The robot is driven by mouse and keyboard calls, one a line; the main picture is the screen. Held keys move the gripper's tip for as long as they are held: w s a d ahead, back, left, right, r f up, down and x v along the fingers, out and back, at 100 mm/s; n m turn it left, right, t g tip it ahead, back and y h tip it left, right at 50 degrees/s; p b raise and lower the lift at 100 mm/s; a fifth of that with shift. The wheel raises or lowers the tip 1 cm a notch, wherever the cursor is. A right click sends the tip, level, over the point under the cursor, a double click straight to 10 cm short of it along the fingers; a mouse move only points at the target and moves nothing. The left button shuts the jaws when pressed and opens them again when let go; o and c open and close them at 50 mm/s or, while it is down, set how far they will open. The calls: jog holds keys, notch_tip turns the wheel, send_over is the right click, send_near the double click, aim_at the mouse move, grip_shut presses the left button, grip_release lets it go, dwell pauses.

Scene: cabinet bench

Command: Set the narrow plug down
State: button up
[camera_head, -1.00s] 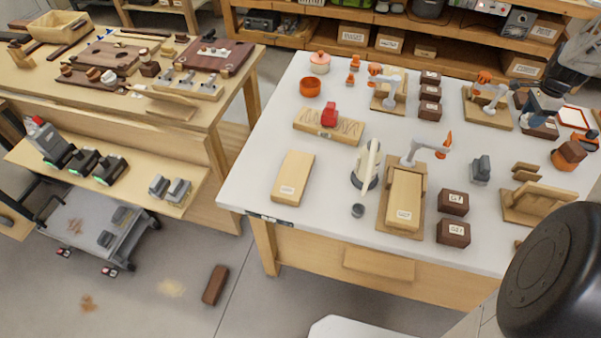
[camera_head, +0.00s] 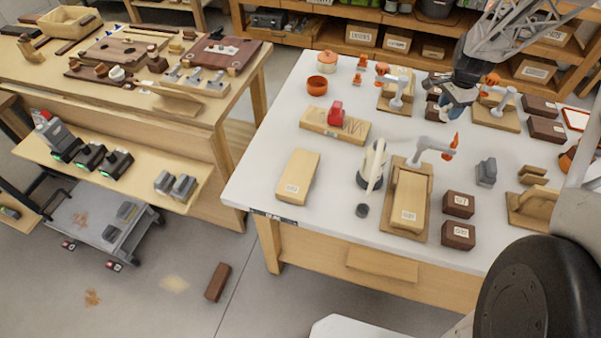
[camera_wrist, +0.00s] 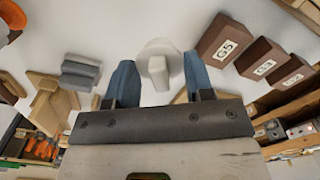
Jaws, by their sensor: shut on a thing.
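My gripper (camera_head: 457,98) is over the back right part of the white table, near the brown blocks. In the wrist view its two blue fingers (camera_wrist: 160,85) stand either side of a pale narrow plug (camera_wrist: 157,70) with a rounded, wider end. The gripper is shut on this plug. The contact between fingers and plug is not clear in the picture. In the head view the plug is small and mostly hidden by the gripper, and I cannot tell its height above the table.
Brown labelled blocks (camera_wrist: 226,40) stand close on the right in the wrist view. Grey blocks (camera_wrist: 80,72) and a wooden stand (camera_wrist: 50,105) are on its left. In the head view, a grey-and-orange fixture (camera_head: 432,150) stands in front of the gripper. White table (camera_head: 340,165) shows bare left of centre.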

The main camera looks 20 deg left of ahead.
jog(key=s+a+n, duration=0.2)
jog(key=s+a, duration=0.2)
jog(key=a, duration=0.4)
jog(key=s+a+n, duration=0.1)
jog(key=s+a, duration=0.4)
jog(key=a, duration=0.3)
jog(key=s+a+f+n, duration=0.1)
jog(key=s+a+n, duration=0.1)
jog(key=s+a, duration=0.4)
jog(key=s+a+n, duration=0.2)
jog(key=s+a, duration=0.3)
jog(key=s, duration=0.3)
jog(key=s+a+f+n, duration=0.1)
jog(key=s+a+n, duration=0.1)
jog(key=s+a, duration=0.4)
jog(key=shift+s+a+f, duration=0.2)
jog(key=shift+s, duration=0.3)
jog(key=shift+s+a+f, duration=0.15)
jog(key=shift+s, duration=0.3)
jog(key=s+a, duration=0.1)
jog(key=s, duration=0.2)
jog(key=s+a+n, duration=0.1)
jog(key=s, duration=0.3)
jog(key=s+a+f+n, duration=0.1)
jog(key=s, duration=0.2)
jog(key=shift+s, duration=0.3)
jog(key=shift+s+a+f+n, duration=0.1)
jog(key=shift+s+n, duration=0.3)
jog(key=shift+s, duration=0.35)
